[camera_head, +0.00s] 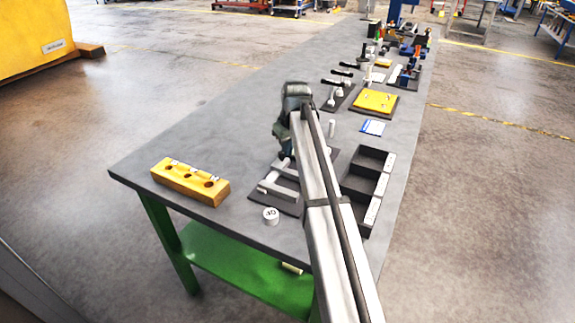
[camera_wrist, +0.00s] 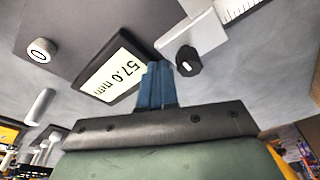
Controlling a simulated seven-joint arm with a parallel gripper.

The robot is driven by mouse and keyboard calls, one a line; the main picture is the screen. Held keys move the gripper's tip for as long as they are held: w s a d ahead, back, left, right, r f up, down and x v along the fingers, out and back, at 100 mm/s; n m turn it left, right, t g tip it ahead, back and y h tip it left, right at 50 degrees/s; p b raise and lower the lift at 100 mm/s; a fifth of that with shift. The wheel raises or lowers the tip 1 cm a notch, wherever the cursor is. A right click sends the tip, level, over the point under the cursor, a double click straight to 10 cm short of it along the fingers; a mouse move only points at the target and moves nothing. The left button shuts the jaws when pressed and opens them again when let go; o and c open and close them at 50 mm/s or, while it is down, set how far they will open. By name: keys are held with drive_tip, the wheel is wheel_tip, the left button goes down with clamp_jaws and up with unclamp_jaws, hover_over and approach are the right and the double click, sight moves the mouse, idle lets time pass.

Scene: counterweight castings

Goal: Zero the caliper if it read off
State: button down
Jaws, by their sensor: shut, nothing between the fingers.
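The caliper (camera_head: 279,188) lies on a dark mat on the grey bench, its pale jaws showing in the head view. In the wrist view its display (camera_wrist: 112,76) reads 57.0 mm. A round white button (camera_wrist: 41,50) with a dark mark lies left of the display, and a black knob (camera_wrist: 188,62) sits right of it by the pale slider part (camera_wrist: 192,35). A ruled scale (camera_wrist: 236,8) shows at the top right. My gripper (camera_wrist: 156,68) is shut and empty. Its blue fingertips appear between display and knob, covering part of the display's edge; contact cannot be told.
A yellow block with holes (camera_head: 203,187) stands left of the caliper, and a white labelled cylinder (camera_head: 271,216) stands near the front edge. A black compartment tray (camera_head: 358,187) is on the right, partly behind my arm. More tools crowd the far bench. The left bench surface is clear.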

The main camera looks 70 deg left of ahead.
sight(276, 166)
drive_tip(key=shift+s+d+f, duration=0.1)
drive_tip(key=shift+s+d, duration=2.25)
idle(1.8)
drive_tip(key=shift+w+a+r, duration=0.1)
drive_tip(key=shift+r, duration=1.7)
drive_tip(key=shift+w+a+r, duration=0.1)
drive_tip(key=shift+r, duration=1.7)
